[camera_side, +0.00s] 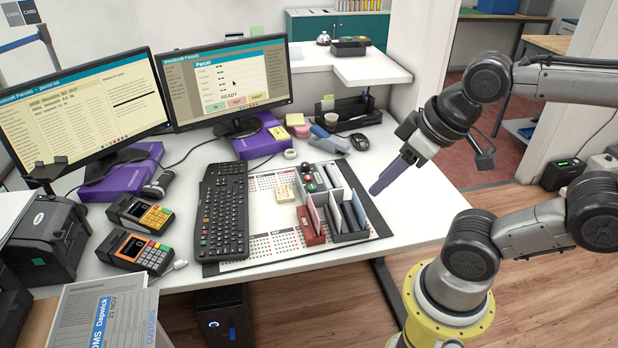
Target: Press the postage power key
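My gripper (376,189) has long purple fingers and points down and left, above the right edge of the desk mat. The fingers overlap as one shape, so I cannot tell whether they are open or shut. Nothing shows held in them. A small dark box with red and green buttons (309,179) stands at the back of the mat, left of the gripper and apart from it. Two card terminals with keypads, an upper one (141,214) and a lower one (133,250), lie at the left. No key is legibly marked as postage power.
A divided file holder (350,236) stands on the mat, left of and below my gripper. A black keyboard (221,210) lies left of it. Two monitors, the left one (85,105) and the right one (230,82), stand behind. White desk (420,215) is clear right of the mat.

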